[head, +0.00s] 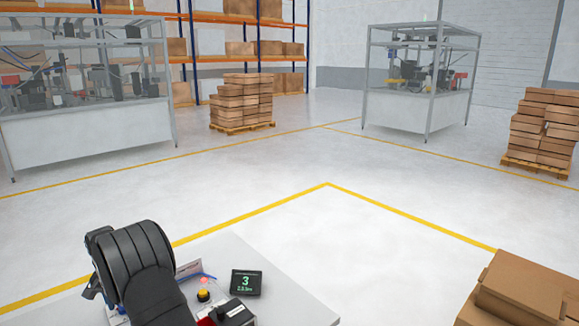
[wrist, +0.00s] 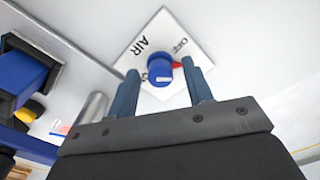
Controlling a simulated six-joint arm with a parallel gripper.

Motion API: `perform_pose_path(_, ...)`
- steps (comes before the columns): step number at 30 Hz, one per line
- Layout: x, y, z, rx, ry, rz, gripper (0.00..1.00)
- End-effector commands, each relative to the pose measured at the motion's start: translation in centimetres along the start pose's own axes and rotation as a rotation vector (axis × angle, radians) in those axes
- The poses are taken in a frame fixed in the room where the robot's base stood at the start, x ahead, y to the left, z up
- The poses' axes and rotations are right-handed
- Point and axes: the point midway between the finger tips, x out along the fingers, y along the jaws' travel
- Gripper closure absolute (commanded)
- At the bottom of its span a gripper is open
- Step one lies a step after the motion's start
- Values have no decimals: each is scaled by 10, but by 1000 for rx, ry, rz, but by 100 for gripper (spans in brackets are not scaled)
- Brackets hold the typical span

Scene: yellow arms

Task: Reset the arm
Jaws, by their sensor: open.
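My gripper (wrist: 161,66) is open in the wrist view, its two blue fingers apart on either side of a round blue knob (wrist: 158,74). I cannot tell whether the fingers touch the knob. The knob has a white mark and sits on a white plate (wrist: 177,33) lettered "AIR" and "OFF", with a small red mark beside the knob. Some lettering is covered by the knob. In the head view my black arm is at the lower left over the table and hides the fingers and knob.
The pale table (head: 305,306) carries a small display (head: 246,282) reading 3, a yellow button (head: 203,296) and a black box (head: 235,314). In the wrist view a blue housing (wrist: 22,75) stands at the left near a metal cylinder (wrist: 89,112). Cardboard boxes (head: 520,290) stand at lower right.

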Motion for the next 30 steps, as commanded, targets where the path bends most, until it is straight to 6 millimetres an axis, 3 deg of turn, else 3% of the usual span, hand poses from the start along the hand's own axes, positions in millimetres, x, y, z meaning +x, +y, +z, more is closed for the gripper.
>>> perform_pose_path(18,0,-1,0,502,0,0,54)
perform_pose_path(30,0,-1,0,651,0,0,54)
